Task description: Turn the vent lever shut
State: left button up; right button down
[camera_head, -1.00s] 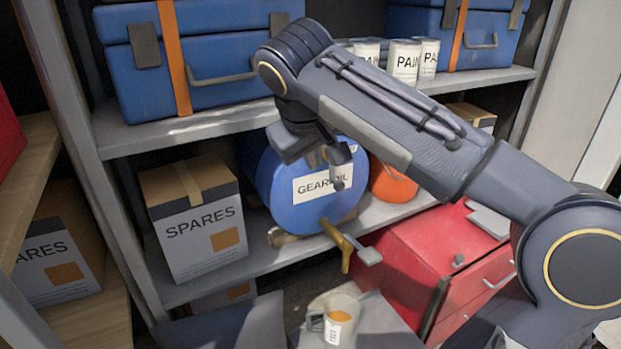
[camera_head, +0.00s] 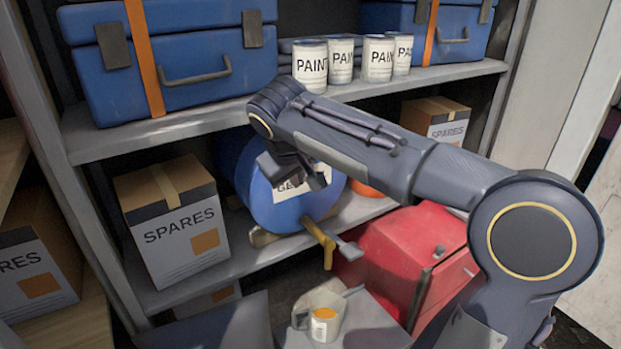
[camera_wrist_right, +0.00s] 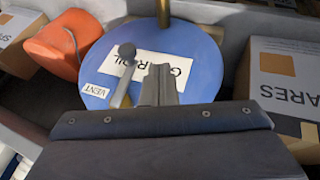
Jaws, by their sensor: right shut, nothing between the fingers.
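The blue gear oil drum (camera_head: 249,195) lies on the lower shelf, its round labelled end facing out. The right wrist view shows this end (camera_wrist_right: 205,75) upside down. There the grey vent lever (camera_wrist_right: 121,88) with its dark round knob stands across the drum face, beside the VENT label (camera_wrist_right: 95,91). My right gripper (camera_wrist_right: 160,85) is shut and empty, over the label and close beside the lever; I cannot tell whether they touch. In the head view my right gripper (camera_head: 305,180) covers part of the label, and the lever is hard to make out. My left gripper is out of view.
A brass tap (camera_head: 321,238) sticks out from the drum's lower edge. A SPARES box (camera_head: 180,225) stands to the left, an orange container (camera_head: 366,189) to the right. Paint cans (camera_head: 310,66) stand on the shelf above. A red toolbox (camera_head: 400,250) and a jug (camera_head: 325,318) are in front.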

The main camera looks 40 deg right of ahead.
jog(key=shift+w+d+f+p, duration=0.1)
jog(key=shift+d+f, duration=0.25)
jog(key=shift+d, duration=0.3)
jog(key=shift+d+f+p, duration=0.1)
jog(key=shift+d+f, duration=0.2)
jog(key=shift+d, duration=0.35)
jog(key=shift+w+d+f+p, duration=0.1)
jog(key=shift+d+f, duration=0.25)
jog(key=shift+d, duration=0.3)
